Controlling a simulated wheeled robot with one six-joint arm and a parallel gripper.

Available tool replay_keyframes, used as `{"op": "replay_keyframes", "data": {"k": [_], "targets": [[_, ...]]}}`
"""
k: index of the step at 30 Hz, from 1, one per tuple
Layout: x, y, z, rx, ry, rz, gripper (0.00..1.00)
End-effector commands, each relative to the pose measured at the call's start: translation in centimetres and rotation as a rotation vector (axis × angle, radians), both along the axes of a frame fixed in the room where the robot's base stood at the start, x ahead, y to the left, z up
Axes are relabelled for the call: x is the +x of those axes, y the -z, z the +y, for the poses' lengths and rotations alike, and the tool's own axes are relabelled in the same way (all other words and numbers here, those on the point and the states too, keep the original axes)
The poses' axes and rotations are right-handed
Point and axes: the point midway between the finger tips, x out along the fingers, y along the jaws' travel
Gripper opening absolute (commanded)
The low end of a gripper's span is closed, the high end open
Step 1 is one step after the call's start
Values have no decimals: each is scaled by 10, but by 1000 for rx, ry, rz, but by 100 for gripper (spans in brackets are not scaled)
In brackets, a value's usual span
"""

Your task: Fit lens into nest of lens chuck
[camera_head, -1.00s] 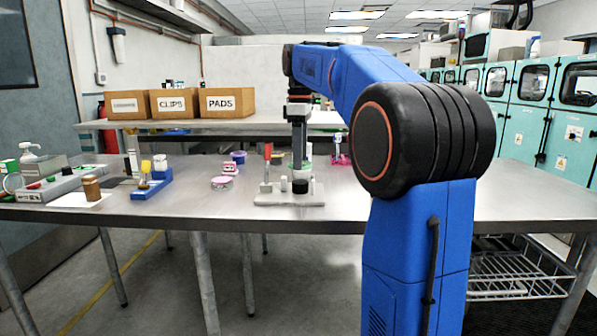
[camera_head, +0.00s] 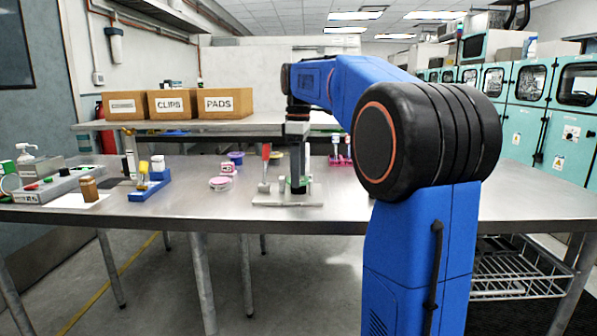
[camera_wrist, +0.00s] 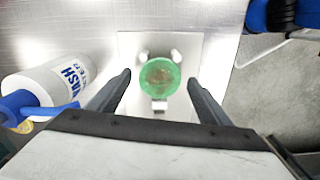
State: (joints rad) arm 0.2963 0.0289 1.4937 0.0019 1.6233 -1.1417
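The lens, a green translucent disc (camera_wrist: 160,77), lies over the middle of the lens chuck in the wrist view. The chuck's pale base plate (camera_wrist: 129,48) shows around it, with two pale posts above the disc and a small block below. In the head view the chuck (camera_head: 270,201) stands near the table's front edge. My gripper (camera_head: 298,190) points down low over it and hides the nest. In the wrist view my gripper (camera_wrist: 159,80) has a finger on each side of the disc, with a visible gap at both. I cannot tell how deep the disc sits.
A red-handled upright (camera_head: 266,153) stands at the chuck's left.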

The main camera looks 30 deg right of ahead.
Motion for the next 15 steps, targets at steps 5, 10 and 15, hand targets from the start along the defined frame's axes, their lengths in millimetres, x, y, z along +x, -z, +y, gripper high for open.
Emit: {"op": "replay_keyframes", "data": {"k": [5,10,15], "targets": [[0,0,0,0,0,0,72],[0,-10,0,0,0,-1,72],[1,-37,0,-1,0,-4,72]]}}
